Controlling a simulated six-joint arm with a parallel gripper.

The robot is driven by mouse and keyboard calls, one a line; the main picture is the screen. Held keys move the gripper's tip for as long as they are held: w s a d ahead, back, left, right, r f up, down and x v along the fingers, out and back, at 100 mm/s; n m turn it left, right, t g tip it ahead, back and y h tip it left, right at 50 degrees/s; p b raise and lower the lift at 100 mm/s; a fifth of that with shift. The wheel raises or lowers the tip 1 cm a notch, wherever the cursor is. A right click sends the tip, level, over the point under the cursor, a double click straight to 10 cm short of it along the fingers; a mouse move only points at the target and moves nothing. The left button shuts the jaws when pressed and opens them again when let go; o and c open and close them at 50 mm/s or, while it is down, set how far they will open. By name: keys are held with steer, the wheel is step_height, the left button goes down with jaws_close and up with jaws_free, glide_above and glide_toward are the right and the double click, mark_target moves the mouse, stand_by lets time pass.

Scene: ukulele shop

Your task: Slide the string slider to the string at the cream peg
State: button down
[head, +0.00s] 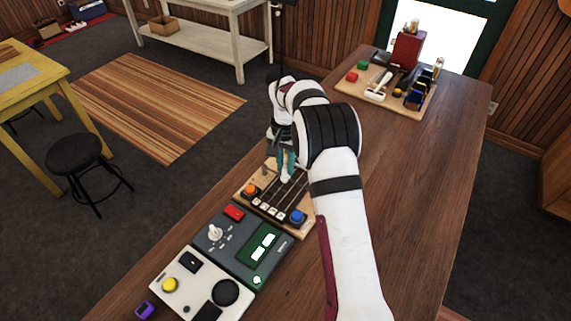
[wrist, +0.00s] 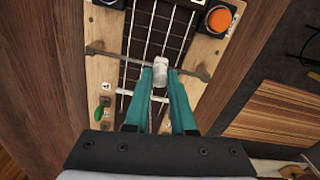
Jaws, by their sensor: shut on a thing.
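The string board (head: 246,196) is a light wooden panel with a dark strip and several pale strings, on the brown bench; it also shows in the wrist view (wrist: 100,72). A dark rail (wrist: 110,53) crosses the strings. The string slider's white knob (wrist: 161,72) stands at the rail, near the middle strings. My gripper (wrist: 161,84) has its teal fingers closed around this knob; it also shows in the head view (head: 285,164). A green peg (wrist: 99,113) shows at the board's lower left in the wrist view. I cannot clearly make out the cream peg; the gripper hides part of that end.
The board carries an orange button (wrist: 220,19) and a blue button (head: 297,216). A grey panel (head: 217,254) and a cream panel (head: 163,293) lie nearer along the bench. A tool tray (head: 373,93) stands at the far end. Bare bench lies right of my arm.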

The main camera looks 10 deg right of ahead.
steer(key=shift+w, duration=0.1)
steer(key=shift+w+a, duration=1.05)
steer(key=shift+a, duration=0.05)
steer(key=c, duration=0.7)
jaws_free()
steer(key=shift+c, duration=0.2)
steer(key=shift+r, duration=0.1)
step_height(320, 180, up, 16)
steer(key=shift+f, duration=0.2)
